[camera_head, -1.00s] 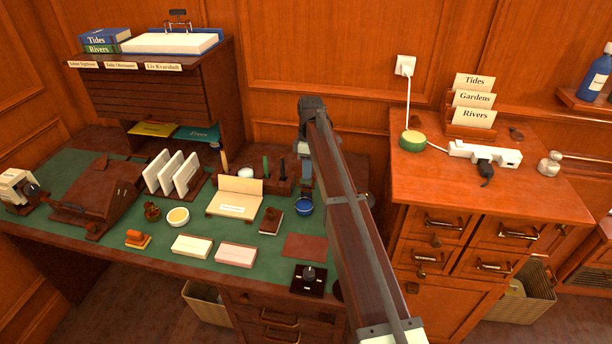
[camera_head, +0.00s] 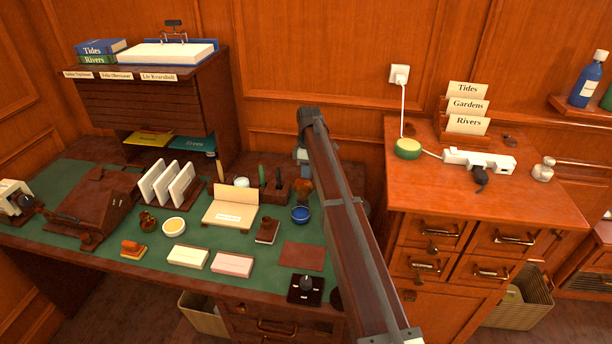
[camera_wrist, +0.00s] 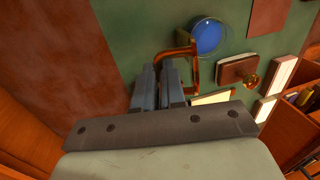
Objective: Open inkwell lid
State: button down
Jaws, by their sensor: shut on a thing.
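The round blue inkwell (camera_head: 300,214) stands on the green desk top, just below my gripper in the head view. In the wrist view its blue round face (camera_wrist: 210,37) shows at the top centre. A copper-brown bent handle (camera_wrist: 178,51) runs beside it to my gripper fingers (camera_wrist: 162,70), which are shut on it. In the head view a brown upright piece (camera_head: 304,189) shows between my gripper (camera_head: 303,160) and the inkwell. My arm hides part of the gripper. Whether the handle joins the inkwell's lid, and how far the lid stands open, I cannot tell.
A brown pen holder (camera_head: 273,189) stands left of the gripper. A small brown block (camera_head: 267,231) with a knob lies left of the inkwell, and a reddish mat (camera_head: 302,256) lies in front. A wooden cabinet (camera_head: 400,185) stands to the right.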

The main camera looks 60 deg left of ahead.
jog(key=shift+w+a+f, duration=0.5)
jog(key=shift+w+f, duration=0.05)
jog(key=shift+w, duration=0.15)
jog(key=c, duration=1.5)
grip_release()
jog(key=shift+w+a+f, duration=0.1)
jog(key=shift+a+f, duration=0.05)
jog(key=shift+f, duration=0.05)
jog(key=shift+c, duration=0.2)
jog(key=o, duration=0.3)
jog(key=shift+r, duration=0.1)
jog(key=shift+o, duration=0.2)
jog(key=shift+s+r, duration=0.1)
jog(key=shift+s, duration=0.15)
notch_tip(320, 180, up, 14)
jog(key=w+a, duration=0.1)
jog(key=shift+w+a+f, duration=0.2)
jog(key=shift+w+a, duration=0.05)
jog(key=shift+w, duration=0.15)
